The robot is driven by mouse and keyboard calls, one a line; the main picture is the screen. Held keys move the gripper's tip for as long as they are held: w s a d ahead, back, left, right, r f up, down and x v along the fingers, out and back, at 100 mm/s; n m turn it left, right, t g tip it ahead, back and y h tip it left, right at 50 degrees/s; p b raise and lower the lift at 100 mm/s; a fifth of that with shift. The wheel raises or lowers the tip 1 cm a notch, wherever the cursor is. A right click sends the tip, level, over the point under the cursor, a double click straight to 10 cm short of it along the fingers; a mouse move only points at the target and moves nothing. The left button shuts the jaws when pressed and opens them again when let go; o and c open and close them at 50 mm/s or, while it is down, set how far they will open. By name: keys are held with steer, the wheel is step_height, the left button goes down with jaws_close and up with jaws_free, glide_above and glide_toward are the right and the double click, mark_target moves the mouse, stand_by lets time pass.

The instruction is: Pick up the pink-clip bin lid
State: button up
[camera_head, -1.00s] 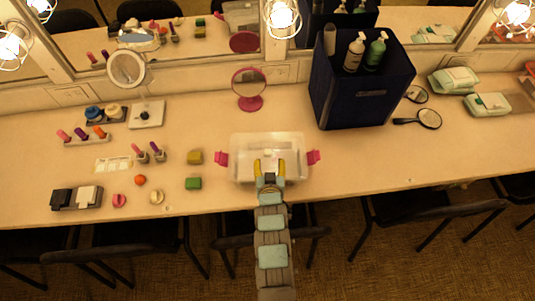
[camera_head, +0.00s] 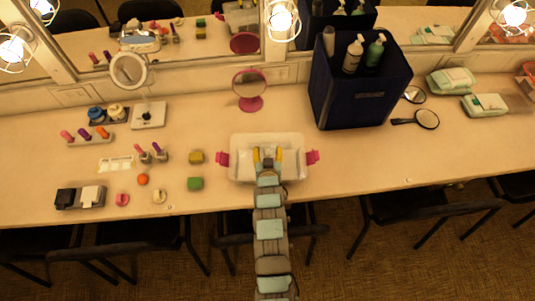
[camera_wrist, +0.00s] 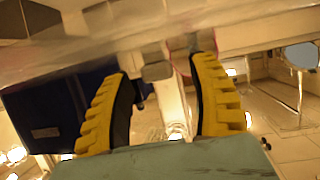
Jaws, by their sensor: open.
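The bin lid (camera_head: 243,142) is a pale, translucent rectangle on the clear bin near the middle of the counter's front. A pink clip (camera_head: 222,159) sticks out at its left side and another pink clip (camera_head: 312,157) at its right. My gripper (camera_head: 268,155) is over the middle of the lid with its yellow fingers apart. In the wrist view, my gripper (camera_wrist: 163,75) is open, with a small grey block (camera_wrist: 157,71) beyond and between the fingertips. I cannot tell whether the fingers touch anything. My arm hides the bin's front middle.
A dark blue box (camera_head: 335,100) with bottles stands behind and right of the bin. A pink round mirror (camera_head: 250,103) stands behind it. Green (camera_head: 195,183) and yellow (camera_head: 196,157) blocks lie to its left. The counter right of the bin is mostly clear.

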steer(key=shift+w+f, duration=0.15)
steer(key=shift+w, duration=0.45)
jaws_close()
steer(key=shift+f, duration=0.1)
